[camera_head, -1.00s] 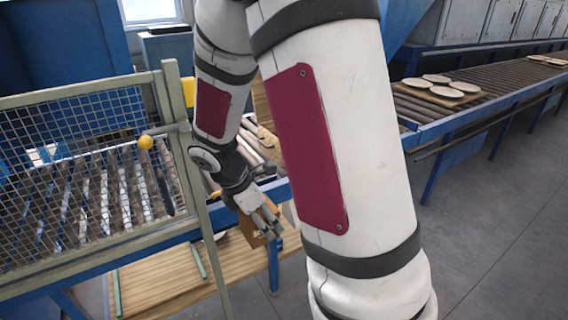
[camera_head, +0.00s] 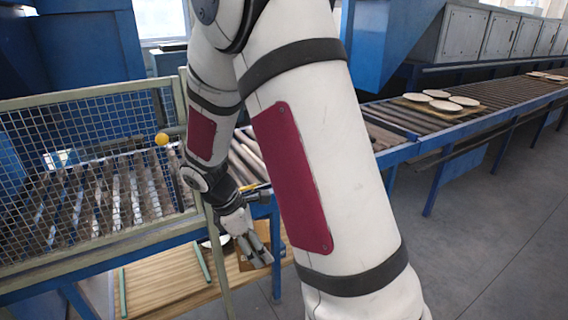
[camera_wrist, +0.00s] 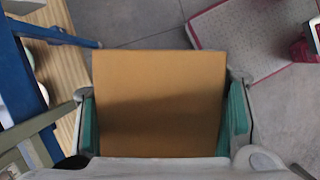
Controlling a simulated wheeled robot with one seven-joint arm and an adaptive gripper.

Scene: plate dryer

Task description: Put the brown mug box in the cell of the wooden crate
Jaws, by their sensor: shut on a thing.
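The brown mug box (camera_wrist: 160,100) fills the middle of the wrist view, a plain flat brown face between the two green finger pads. My gripper (camera_wrist: 163,112) is shut on it, one finger on each side. In the head view my gripper (camera_head: 258,252) hangs low beside the blue frame, fingers pointing down. Only a small part of the box (camera_head: 244,263) shows there, behind the fingers, above or in front of the wooden surface; I cannot tell the gap.
A wooden surface (camera_head: 160,287) with green strips lies low at the left. A mesh guard (camera_head: 85,160) and blue conveyor frame (camera_head: 60,285) stand close by. Plates (camera_head: 440,98) lie on the right conveyor. Grey floor (camera_head: 480,240) is open at the right.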

